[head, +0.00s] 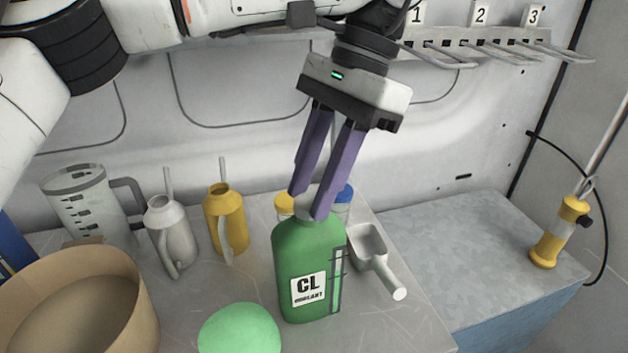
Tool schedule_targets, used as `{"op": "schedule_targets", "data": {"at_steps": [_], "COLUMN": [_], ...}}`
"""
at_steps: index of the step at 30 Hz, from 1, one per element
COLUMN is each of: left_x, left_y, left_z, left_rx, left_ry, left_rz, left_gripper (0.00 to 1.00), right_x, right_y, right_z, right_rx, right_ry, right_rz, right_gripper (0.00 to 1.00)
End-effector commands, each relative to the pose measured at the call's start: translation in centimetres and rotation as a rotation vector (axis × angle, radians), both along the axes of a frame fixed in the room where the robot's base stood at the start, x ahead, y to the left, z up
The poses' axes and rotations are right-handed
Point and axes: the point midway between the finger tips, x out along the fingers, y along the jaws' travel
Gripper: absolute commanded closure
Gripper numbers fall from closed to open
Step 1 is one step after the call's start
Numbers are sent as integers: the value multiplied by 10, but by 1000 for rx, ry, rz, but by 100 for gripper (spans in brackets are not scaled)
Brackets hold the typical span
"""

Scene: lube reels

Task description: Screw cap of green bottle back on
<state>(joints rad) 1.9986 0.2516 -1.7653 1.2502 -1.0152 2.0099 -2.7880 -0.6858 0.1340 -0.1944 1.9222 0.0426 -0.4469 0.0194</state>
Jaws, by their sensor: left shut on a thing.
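The green bottle (292,262) stands upright on the table, with a white label reading "CL" and a clear level strip on its right side. My left gripper (309,203) comes down from above, slightly tilted, with its two purple fingers at the bottle's mouth. It is shut on a pale grey cap (307,201), mostly hidden between the fingers, at the top of the bottle. I cannot tell whether the cap's threads are engaged. My right gripper is not in view.
A grey scoop (372,255) lies right of the bottle; yellow and blue-topped containers stand behind it. A green rounded object (240,330), a tan tub (80,300), a measuring jug (85,203), and grey (170,230) and yellow (226,220) oil cans are left. Hooks line the wall.

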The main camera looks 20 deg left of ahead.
Motion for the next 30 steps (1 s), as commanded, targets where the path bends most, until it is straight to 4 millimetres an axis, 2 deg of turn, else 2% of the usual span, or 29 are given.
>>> {"op": "schedule_targets", "data": {"at_steps": [5, 6, 9, 15, 18, 26, 30], "left_x": [0, 0, 0, 0, 0, 0, 1], "left_y": [1, 1, 1, 1, 1, 0, 0], "left_z": [-1, -1, -1, 0, 0, 0, 8], "left_rx": [3, 3, 3, 1, 1, 1, 2], "left_ry": [0, 0, 0, 0, -1, -1, -4], "left_rz": [-10, -10, -8, -8, -8, -7, -7], "left_gripper": [90, 65, 48, 48, 35, 35, 35], "right_x": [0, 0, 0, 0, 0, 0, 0], "right_y": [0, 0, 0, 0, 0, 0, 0], "right_z": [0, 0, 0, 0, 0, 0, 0], "right_rx": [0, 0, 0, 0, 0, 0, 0], "right_ry": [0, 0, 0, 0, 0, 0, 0], "right_rz": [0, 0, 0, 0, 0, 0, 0], "right_gripper": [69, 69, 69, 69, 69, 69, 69]}}
